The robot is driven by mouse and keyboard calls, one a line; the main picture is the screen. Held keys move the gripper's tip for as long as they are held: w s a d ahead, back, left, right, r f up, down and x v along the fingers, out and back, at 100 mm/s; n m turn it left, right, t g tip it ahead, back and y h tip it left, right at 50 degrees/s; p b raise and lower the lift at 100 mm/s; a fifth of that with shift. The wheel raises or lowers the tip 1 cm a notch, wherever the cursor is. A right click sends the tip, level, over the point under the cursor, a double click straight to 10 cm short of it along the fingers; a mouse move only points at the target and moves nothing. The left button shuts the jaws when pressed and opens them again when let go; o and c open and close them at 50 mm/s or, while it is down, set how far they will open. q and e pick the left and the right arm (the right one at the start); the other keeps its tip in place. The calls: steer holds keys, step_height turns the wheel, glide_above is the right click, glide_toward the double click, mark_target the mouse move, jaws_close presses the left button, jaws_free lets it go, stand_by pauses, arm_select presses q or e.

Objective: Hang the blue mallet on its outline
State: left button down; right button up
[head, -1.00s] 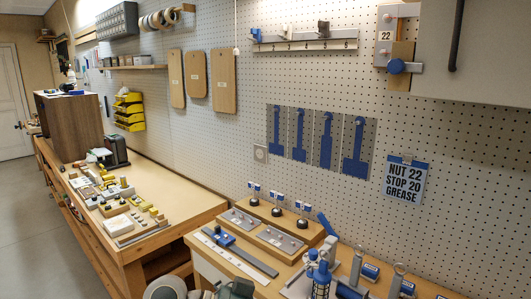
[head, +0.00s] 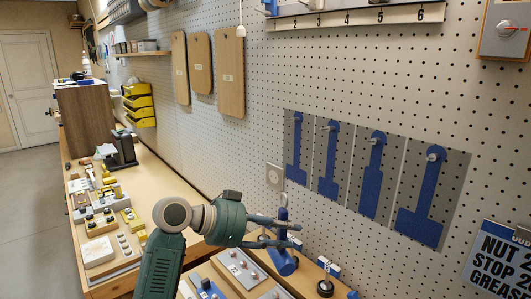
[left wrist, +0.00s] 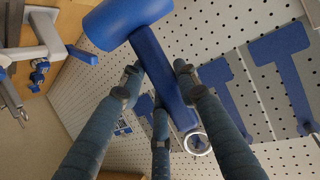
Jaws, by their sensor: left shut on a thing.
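The blue mallet (head: 284,265) hangs head down in my left gripper (head: 295,235), its handle up and a ring at the handle's end. In the left wrist view the mallet's head (left wrist: 125,20) is at the top, and the fingers of my left gripper (left wrist: 158,85) close around its handle. The ring (left wrist: 197,143) is free of any peg. Several blue tool outlines on grey panels, each with a peg near its top, are on the pegboard to the gripper's right. The rightmost outline (head: 425,200) has the widest head. My right gripper is out of view.
A numbered rail (head: 355,17) is above the outlines, and a sign (head: 497,262) is at lower right. Wooden boards (head: 230,76) hang at left. Below the mallet, the bench carries grey plates (head: 238,265) and small parts. The pegboard between mallet and outlines is clear.

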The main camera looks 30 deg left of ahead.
arm_select(q)
steer(key=w+a+r+n+t+y, duration=0.1)
steer(key=w+a+r+n+y, duration=0.1)
steer(key=w+a+r, duration=0.45)
steer(key=w+a+r+n+t+y, duration=0.2)
steer(key=w+a+r, duration=0.2)
steer(key=r, duration=0.5)
steer(key=shift+w+r+p+x, duration=0.15)
steer(key=shift+p+x, duration=0.2)
steer(key=shift+x, duration=1.05)
steer(key=shift+r+p+x, duration=0.2)
steer(key=shift+p+x, duration=0.1)
steer(key=shift+x, duration=1.1)
steer(key=shift+w+r+p+x, duration=0.15)
steer(key=shift+p+x, duration=0.2)
steer(key=shift+x, duration=1.05)
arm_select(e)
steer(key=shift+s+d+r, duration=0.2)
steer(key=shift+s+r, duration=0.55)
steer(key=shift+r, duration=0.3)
arm_select(q)
steer(key=shift+s, duration=0.1)
